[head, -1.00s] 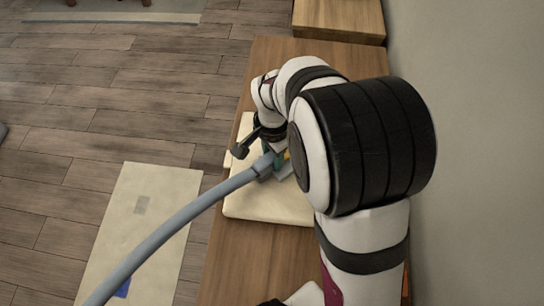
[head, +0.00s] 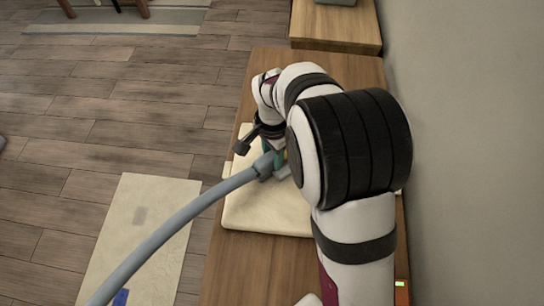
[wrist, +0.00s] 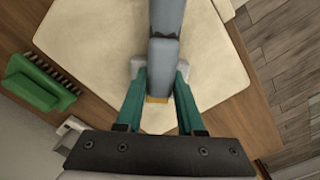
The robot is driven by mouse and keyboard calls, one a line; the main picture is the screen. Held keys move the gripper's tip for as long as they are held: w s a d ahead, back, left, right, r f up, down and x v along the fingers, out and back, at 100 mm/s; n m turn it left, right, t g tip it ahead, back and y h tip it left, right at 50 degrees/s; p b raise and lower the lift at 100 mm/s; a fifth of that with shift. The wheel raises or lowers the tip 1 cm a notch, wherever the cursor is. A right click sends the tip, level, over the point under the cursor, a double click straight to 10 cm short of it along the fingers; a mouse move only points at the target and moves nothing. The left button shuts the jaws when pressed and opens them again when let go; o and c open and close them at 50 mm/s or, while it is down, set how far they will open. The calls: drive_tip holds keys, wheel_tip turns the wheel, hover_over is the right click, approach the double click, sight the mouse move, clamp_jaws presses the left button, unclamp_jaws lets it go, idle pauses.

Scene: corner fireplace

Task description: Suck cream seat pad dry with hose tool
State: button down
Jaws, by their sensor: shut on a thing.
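The cream seat pad (head: 258,211) lies flat on the wooden bench (head: 226,262), and its pale surface fills much of the wrist view (wrist: 100,45). My gripper (wrist: 160,88) is shut on the grey hose tool (wrist: 165,55), with its two green fingers on either side of the tool. The tool's head is over the pad; whether it touches the pad I cannot tell. The grey hose (head: 170,230) runs from the tool down to the lower left in the head view. My arm hides the right part of the pad there.
A green brush (wrist: 40,83) with dark bristles lies on the wood beside the pad. A wall (head: 470,150) stands close along the bench's right side. A pale mat (head: 140,225) lies on the plank floor at left. A wooden box (head: 335,28) stands beyond the bench.

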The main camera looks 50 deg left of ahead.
drive_tip(key=shift+w+a, duration=0.9)
drive_tip(key=shift+w, duration=0.05)
drive_tip(key=shift+w+a, duration=0.25)
wheel_tip(320, 180, up, 8)
idle(1.8)
idle(0.4)
